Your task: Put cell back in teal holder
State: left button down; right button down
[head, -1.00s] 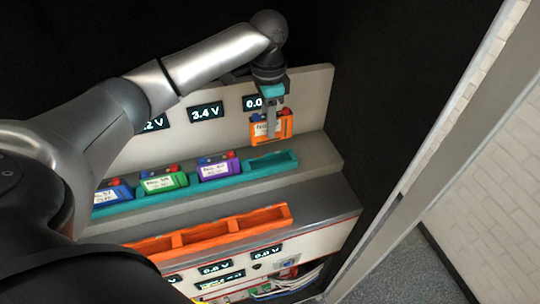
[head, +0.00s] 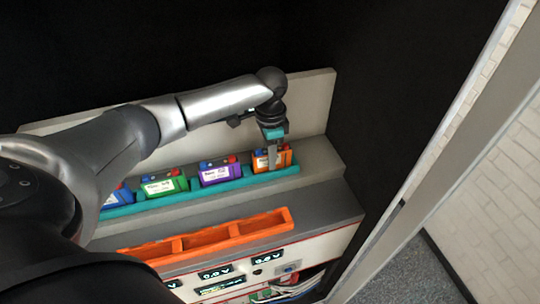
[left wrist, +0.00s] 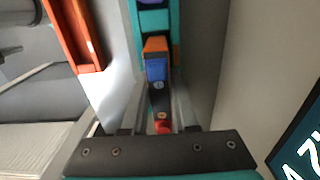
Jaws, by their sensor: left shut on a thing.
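The orange cell (head: 284,159) with a white label stands upright in the right-end slot of the teal holder (head: 232,183). Whether it touches the slot floor cannot be told. My left gripper (head: 272,158) points down and is shut on this cell, its finger covering part of the label. In the left wrist view the cell's top (left wrist: 155,45), with a blue and a red terminal, lies between the fingers. Purple (head: 215,174), green (head: 165,186) and blue (head: 119,196) cells stand in the holder to the left. My right gripper is not in view.
An empty orange holder (head: 235,229) lies on the lower ledge in front. A pale back panel (head: 309,105) rises behind the teal holder. A dark cabinet wall (head: 370,130) closes the right side. Voltage displays (head: 270,257) and cables sit below the ledge.

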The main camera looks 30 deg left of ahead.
pick_arm(q)
jog(key=shift+f, duration=0.15)
jog(key=c, duration=0.7)
grip_release()
notch_tip(320, 180, up, 12)
jog(key=shift+r+p, duration=0.2)
jog(key=shift+p, duration=0.15)
